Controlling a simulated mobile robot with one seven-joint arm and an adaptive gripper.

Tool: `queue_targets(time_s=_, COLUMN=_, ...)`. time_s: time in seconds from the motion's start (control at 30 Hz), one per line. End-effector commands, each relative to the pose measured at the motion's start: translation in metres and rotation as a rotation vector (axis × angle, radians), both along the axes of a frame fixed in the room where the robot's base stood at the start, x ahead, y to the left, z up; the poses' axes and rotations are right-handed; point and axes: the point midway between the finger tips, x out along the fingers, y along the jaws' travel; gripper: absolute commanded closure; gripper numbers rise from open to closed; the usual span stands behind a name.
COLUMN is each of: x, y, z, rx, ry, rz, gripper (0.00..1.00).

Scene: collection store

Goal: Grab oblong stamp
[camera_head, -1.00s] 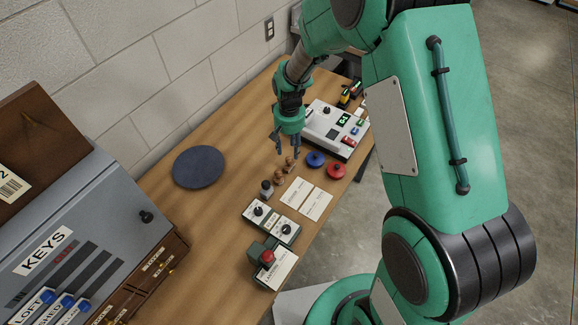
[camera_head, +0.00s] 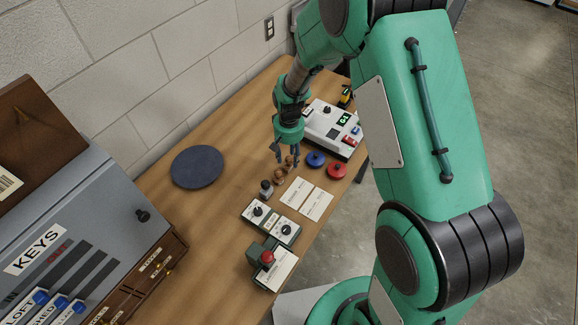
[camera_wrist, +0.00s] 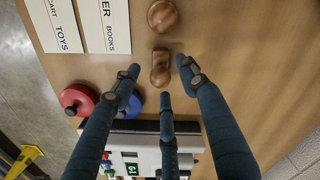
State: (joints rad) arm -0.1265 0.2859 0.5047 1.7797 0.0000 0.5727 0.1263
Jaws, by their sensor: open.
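A wooden stamp with an oblong outline (camera_wrist: 160,68) stands on the table in the wrist view. A wooden stamp with a rounder head (camera_wrist: 162,15) stands beyond it. In the head view the rounder one (camera_head: 279,177) shows just in front of my gripper (camera_head: 287,158), and the oblong one is partly hidden by the fingers. My gripper (camera_wrist: 161,84) is open, pointing down with its fingertips spread around the oblong stamp in the picture. No finger clearly touches it, and the height gap is hard to tell.
White label cards (camera_head: 307,198) lie beside the stamps. Blue (camera_head: 315,159) and red (camera_head: 337,170) round pads are close on the right. A white device (camera_head: 331,129) stands behind. A dark-topped stamp (camera_head: 266,188) and a switch box (camera_head: 271,222) stand nearer. A dark disc (camera_head: 197,167) lies left.

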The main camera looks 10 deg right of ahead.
Motion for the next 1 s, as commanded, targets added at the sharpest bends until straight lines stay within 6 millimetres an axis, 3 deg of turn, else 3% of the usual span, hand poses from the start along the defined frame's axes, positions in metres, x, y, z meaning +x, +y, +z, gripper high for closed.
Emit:
queue_targets(time_s=0.17, x=0.0008, y=0.0, z=-0.0128, rx=0.0, ry=-0.002, rz=0.0, gripper=0.57)
queue_targets(time_s=0.73, x=0.0006, y=0.0, z=-0.0133, rx=0.0, ry=-0.002, rz=0.0, gripper=0.57)
queue_targets(time_s=0.93, x=0.0005, y=0.0, z=-0.0134, rx=0.0, ry=-0.001, rz=0.0, gripper=0.96)
queue_targets(time_s=1.0, x=0.0005, y=0.0, z=-0.0134, rx=0.0, ry=-0.001, rz=0.0, gripper=1.0)
